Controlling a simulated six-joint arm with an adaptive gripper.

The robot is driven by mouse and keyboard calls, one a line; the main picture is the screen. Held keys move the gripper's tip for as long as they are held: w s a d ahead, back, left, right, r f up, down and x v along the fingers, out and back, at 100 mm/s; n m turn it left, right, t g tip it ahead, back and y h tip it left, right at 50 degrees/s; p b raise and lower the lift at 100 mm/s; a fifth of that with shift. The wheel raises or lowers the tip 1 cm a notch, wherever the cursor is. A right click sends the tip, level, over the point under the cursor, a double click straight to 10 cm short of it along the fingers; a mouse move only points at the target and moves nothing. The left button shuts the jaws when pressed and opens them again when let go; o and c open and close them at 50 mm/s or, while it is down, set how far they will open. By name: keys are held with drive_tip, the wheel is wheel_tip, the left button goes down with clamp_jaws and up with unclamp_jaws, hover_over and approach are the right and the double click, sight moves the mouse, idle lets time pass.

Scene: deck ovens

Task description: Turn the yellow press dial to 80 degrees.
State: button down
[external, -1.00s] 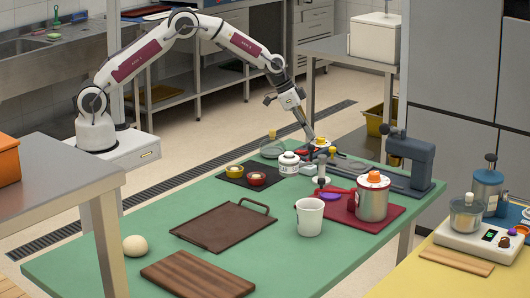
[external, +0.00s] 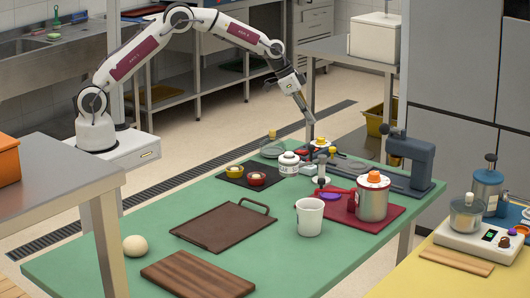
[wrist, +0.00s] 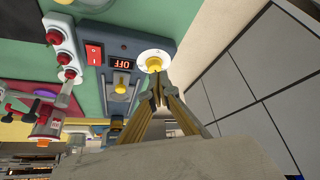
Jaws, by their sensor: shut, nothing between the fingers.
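A small display (wrist: 122,64) beside the dial reads OFF, upside down in the picture.
A red switch (wrist: 94,54) and a second yellow knob (wrist: 121,84) are close to the dial.

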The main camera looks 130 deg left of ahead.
sight(321, 141)
drive_tip(key=shift+r, duration=0.45)
drive_tip(key=shift+w+d+r, duration=0.25)
drive_tip(key=shift+w+d, duration=0.1)
drive_tip(key=shift+d, duration=0.15)
drive_tip(key=shift+w+d+r, duration=0.25)
drive_tip(key=shift+w+d, duration=0.1)
drive_tip(key=shift+d, duration=0.1)
drive_tip(key=shift+f, duration=0.1)
drive_tip(key=shift+f, duration=3.4)
drive_tip(key=shift+w+a, duration=0.15)
drive_tip(key=shift+a, duration=0.05)
